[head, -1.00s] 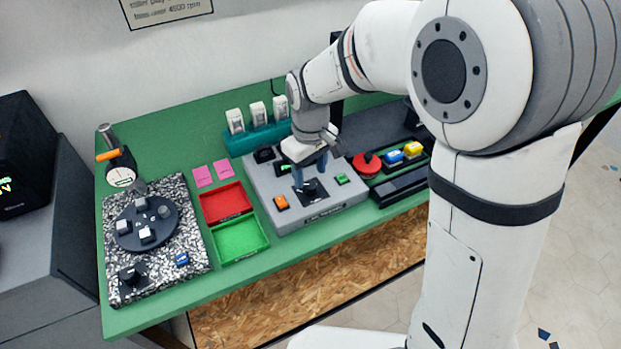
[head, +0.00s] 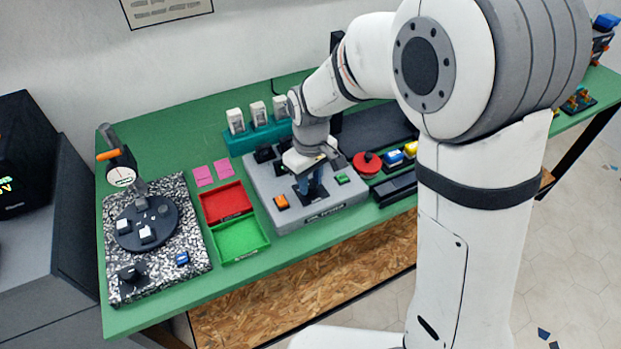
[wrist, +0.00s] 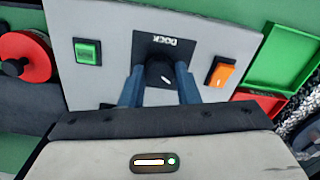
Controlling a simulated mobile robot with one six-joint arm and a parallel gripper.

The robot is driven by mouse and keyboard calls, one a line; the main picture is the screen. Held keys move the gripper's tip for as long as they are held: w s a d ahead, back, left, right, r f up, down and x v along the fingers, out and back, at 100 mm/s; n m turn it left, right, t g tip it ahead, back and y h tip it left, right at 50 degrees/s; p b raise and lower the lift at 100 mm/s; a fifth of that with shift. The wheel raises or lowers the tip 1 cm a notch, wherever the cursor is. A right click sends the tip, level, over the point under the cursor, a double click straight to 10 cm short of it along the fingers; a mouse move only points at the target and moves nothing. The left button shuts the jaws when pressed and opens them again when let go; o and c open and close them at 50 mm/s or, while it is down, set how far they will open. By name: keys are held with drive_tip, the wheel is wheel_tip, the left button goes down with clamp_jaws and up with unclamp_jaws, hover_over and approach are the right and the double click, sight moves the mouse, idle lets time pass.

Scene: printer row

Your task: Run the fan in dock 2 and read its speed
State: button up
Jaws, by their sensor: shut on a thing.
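A grey control box (head: 325,211) stands on the green bench in the head view. My gripper (wrist: 160,88) points down at its top, with blue fingers on either side of a black knob (wrist: 160,73). The fingers are shut on the knob, which carries a white mark and sits on a black plate labelled DOCK (wrist: 168,43). An orange switch (wrist: 220,73) and a green switch (wrist: 87,52) flank the plate. Dark round parts (head: 264,154) stand at the box's back edge, partly hidden by my gripper. I cannot tell which is the fan, and no speed reading is legible.
Red (head: 246,206) and green (head: 264,241) trays lie left of the box. A speckled board (head: 193,254) with a dark disc is further left. A teal rack (head: 246,143) holds white blocks behind.

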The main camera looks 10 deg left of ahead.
drive_tip(key=shift+c, duration=0.9)
drive_tip(key=m, duration=0.5)
drive_tip(key=shift+m+b, duration=0.3)
drive_tip(key=shift+b, duration=0.1)
drive_tip(key=m, duration=0.6)
drive_tip(key=shift+b, duration=0.3)
drive_tip(key=o, duration=1)
drive_tip(key=shift+r, duration=0.15)
